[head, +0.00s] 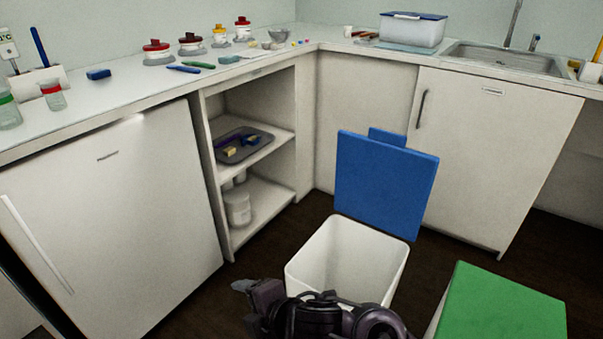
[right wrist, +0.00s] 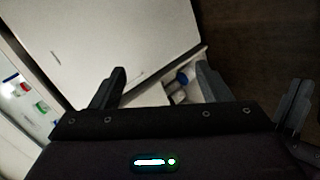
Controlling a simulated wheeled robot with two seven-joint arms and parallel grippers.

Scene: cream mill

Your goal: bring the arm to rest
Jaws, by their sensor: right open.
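My right gripper (head: 244,287) is low at the bottom of the head view, in front of the white bin, and its arm runs off to the right. In the right wrist view the right gripper (right wrist: 161,70) has its two fingers apart with nothing between them. The right arm is folded low and partly cut off by the bottom edge of the head view. My left gripper cannot be made out in the head view.
An open white bin (head: 318,255) with a blue lid (head: 385,185) stands close behind the arm. A green-lidded bin (head: 502,308) is at the right. A white fridge door (head: 110,215) and an open shelf (head: 266,148) holding a tray are at the left.

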